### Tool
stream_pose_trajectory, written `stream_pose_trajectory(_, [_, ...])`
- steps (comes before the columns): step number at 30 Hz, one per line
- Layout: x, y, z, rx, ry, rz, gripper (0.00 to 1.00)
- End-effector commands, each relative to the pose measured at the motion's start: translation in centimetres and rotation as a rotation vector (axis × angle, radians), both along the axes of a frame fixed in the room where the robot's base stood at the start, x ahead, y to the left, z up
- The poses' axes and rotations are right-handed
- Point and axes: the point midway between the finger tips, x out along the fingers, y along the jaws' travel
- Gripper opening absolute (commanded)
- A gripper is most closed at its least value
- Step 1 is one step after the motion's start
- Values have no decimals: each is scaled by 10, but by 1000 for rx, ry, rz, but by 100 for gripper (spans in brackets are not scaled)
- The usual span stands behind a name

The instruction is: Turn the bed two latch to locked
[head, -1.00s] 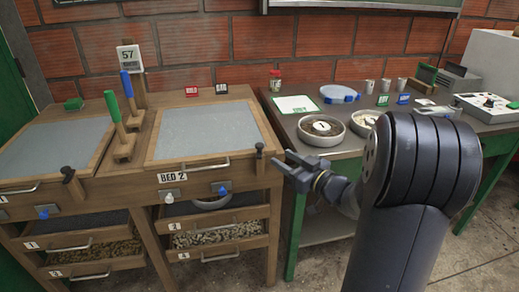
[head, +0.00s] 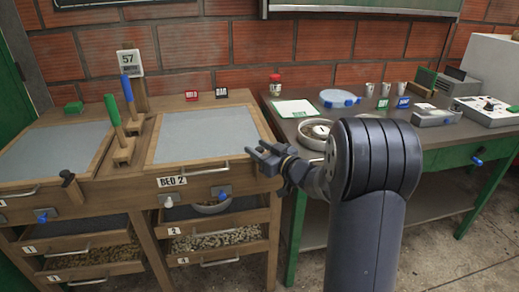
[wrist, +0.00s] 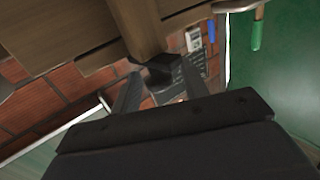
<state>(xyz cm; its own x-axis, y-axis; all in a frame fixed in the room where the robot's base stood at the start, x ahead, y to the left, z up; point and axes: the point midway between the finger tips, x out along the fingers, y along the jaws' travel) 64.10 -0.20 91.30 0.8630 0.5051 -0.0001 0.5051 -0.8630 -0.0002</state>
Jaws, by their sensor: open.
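The bed two frame (head: 205,176), labelled BED 2, is a wooden bench with a grey screen (head: 205,135) on top. Its latch was visible at the front right corner and is now hidden behind my gripper (head: 259,153) in the head view. My gripper is open at that corner. In the wrist view, a dark block (wrist: 158,72) at the end of a wooden piece, which looks like the latch, lies between the two spread fingers (wrist: 160,85). I cannot tell whether the fingers touch it.
The bed one latch (head: 68,179) stands at the left. Levers with green (head: 112,108) and blue (head: 127,87) grips rise between the beds. The green-legged table (head: 440,140) on the right holds bowls, cups and boxes. Drawers (head: 215,240) sit below bed two.

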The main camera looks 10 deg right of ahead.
Motion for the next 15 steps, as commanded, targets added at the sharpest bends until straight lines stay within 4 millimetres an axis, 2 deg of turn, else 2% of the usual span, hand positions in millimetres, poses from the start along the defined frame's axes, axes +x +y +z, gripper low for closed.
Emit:
stream_pose_trajectory(2, [0,0,0,0,0,0,42])
stream_pose_trajectory(15, [0,0,0,0,0,1,6])
